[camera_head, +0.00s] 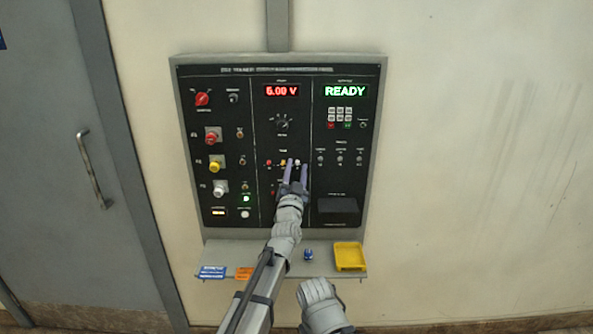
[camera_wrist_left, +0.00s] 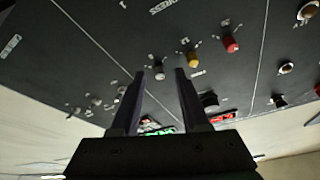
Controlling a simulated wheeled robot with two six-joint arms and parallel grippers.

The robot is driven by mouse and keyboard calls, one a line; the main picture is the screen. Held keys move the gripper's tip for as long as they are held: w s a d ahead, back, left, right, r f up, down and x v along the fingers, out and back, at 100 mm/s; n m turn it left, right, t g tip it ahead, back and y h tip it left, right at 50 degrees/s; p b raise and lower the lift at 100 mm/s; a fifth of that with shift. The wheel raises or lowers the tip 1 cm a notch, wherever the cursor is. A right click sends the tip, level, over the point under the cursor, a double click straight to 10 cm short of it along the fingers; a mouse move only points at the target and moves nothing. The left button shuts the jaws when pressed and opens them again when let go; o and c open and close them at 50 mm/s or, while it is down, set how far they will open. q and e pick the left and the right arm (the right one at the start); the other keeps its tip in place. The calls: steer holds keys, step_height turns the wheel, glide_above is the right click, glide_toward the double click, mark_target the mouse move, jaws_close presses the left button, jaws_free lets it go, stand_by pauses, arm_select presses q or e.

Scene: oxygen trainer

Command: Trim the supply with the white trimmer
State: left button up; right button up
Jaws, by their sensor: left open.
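The white trimmer (camera_head: 297,162) sits on the black panel (camera_head: 345,222), at the right end of a short row with a yellow trimmer (camera_head: 283,162) and a red trimmer (camera_head: 268,162). My left gripper (camera_head: 298,166) is open in front of the panel, its two fingers pointing at it. In the left wrist view the white trimmer (camera_wrist_left: 158,72) appears between the open fingertips (camera_wrist_left: 160,74). The yellow trimmer (camera_wrist_left: 192,59) and red trimmer (camera_wrist_left: 230,43) lie to one side. I cannot tell the depth left between fingertips and knob. My right gripper does not show.
The red display (camera_head: 282,91) reads 5.00 V and the green display (camera_head: 346,91) reads READY. A black rotary knob (camera_head: 282,124) is above the trimmers. A shelf (camera_head: 225,258) below holds a yellow tray (camera_head: 349,257) and a small blue object (camera_head: 308,255).

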arm_select(q)
steer(key=d+b+v, duration=0.1)
steer(key=b+v, duration=0.1)
steer(key=v, duration=0.5)
steer(key=shift+s+a, duration=0.35)
steer(key=shift+a, duration=0.2)
steer(key=shift+f, duration=0.1)
steer(key=s+a+f+g, duration=0.2)
steer(key=f+g, duration=0.3)
steer(key=f, duration=0.4)
steer(key=s+a+f+g, duration=0.2)
steer(key=s+f+g, duration=0.15)
steer(key=f, duration=0.45)
steer(key=s+a+f+n+g+y, duration=0.1)
steer(key=s+a+f+n+g, duration=0.2)
steer(key=s+a+f+g, duration=0.45)
steer(key=s+a+f+n+g+y, duration=0.1)
steer(key=s+a+f+n+g, duration=0.1)
steer(key=s, duration=0.4)
steer(key=s+a+f+n+g+y, duration=0.1)
steer(key=s+a+f+g, duration=0.15)
steer(key=s, duration=0.45)
steer(key=s+d+r+m+g+p, duration=0.1)
steer(key=s+d+r+m+p, duration=0.2)
steer(key=d, duration=0.8)
steer(key=s+r+p, duration=0.2)
steer(key=s+r, duration=0.1)
steer(key=shift+m+y+p, duration=0.3)
steer(key=shift+y, duration=0.1)
